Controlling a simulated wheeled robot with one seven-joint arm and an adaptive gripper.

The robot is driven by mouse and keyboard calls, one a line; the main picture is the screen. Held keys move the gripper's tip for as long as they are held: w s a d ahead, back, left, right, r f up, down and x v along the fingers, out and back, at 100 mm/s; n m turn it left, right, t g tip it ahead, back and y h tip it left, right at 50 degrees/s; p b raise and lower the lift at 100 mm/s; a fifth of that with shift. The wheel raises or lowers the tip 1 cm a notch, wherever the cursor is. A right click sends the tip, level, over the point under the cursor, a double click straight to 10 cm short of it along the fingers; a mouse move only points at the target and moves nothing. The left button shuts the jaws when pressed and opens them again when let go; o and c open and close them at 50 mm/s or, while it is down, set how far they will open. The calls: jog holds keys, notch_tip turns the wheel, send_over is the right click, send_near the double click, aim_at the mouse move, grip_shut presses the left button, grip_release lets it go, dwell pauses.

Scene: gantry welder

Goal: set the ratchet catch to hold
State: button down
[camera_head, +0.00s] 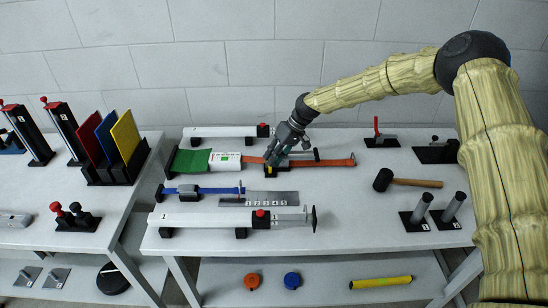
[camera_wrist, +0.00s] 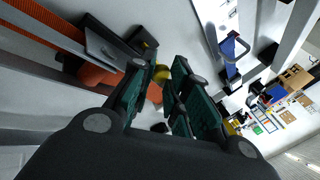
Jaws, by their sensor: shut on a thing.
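My gripper (camera_head: 274,159) reaches down over the orange bar (camera_head: 325,162) in the middle of the table. A small yellow piece (camera_head: 270,169), which looks like the catch on the orange bar, shows below my fingers. In the wrist view, the yellow piece (camera_wrist: 158,74) sits between the tips of my green-padded fingers, and my gripper (camera_wrist: 159,68) is shut on it. The orange bar (camera_wrist: 45,30) crosses the upper left there. My fingers hide much of the catch, so its setting cannot be told.
A white block (camera_head: 225,161) and green strip (camera_head: 188,161) lie left of my gripper. A blue bar (camera_head: 215,190), a metal rule (camera_head: 258,199) and a long white bar (camera_head: 215,218) lie in front. A mallet (camera_head: 410,182) lies right.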

jog(key=c, duration=1.3)
grip_release()
jog(key=shift+s, duration=0.1)
